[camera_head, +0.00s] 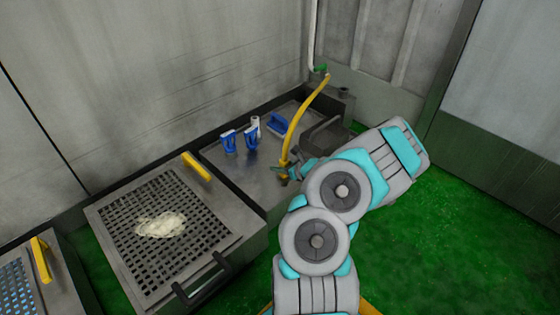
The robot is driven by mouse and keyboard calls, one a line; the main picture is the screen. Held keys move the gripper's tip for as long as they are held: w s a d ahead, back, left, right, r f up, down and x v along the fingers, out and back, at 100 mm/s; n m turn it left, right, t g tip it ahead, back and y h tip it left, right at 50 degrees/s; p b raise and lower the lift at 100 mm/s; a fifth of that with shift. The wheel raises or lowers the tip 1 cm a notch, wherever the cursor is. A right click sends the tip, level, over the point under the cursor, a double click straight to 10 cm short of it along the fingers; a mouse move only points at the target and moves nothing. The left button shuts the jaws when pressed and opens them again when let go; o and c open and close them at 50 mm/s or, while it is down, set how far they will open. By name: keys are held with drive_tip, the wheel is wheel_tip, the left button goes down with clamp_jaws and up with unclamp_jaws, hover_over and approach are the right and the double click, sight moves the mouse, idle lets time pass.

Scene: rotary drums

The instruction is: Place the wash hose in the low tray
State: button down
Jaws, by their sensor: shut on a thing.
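The wash hose (306,112) is yellow and arcs from a green fitting (320,69) on the wall pipe down to its lower end over the metal counter (233,172). My gripper (285,171) is at that lower end and shut on the hose, above the counter's right part. The fingers are small and partly hidden by my wrist. A dark, raised-edge shape (325,128) at the counter's right end may be the low tray; my arm hides part of that side.
Blue-handled tools (250,138), a white bottle (256,127) and a blue brush (279,125) stand on the counter left of the gripper. Green floor (450,230) is clear at right.

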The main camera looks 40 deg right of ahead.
drive_tip(key=shift+w+d+f+b, duration=0.1)
drive_tip(key=shift+w+d+f, duration=0.65)
drive_tip(key=shift+w, duration=0.2)
drive_tip(key=shift+w+d+f+b, duration=0.1)
drive_tip(key=shift+w+d+f, duration=0.5)
drive_tip(key=shift+w+d, duration=0.3)
drive_tip(key=shift+w+d+f+b, duration=0.1)
drive_tip(key=shift+w+d+f, duration=0.65)
drive_tip(key=shift+w, duration=0.2)
drive_tip(key=shift+f, duration=0.15)
drive_tip(key=shift+c, duration=2.4)
unclamp_jaws()
drive_tip(key=shift+r, duration=0.2)
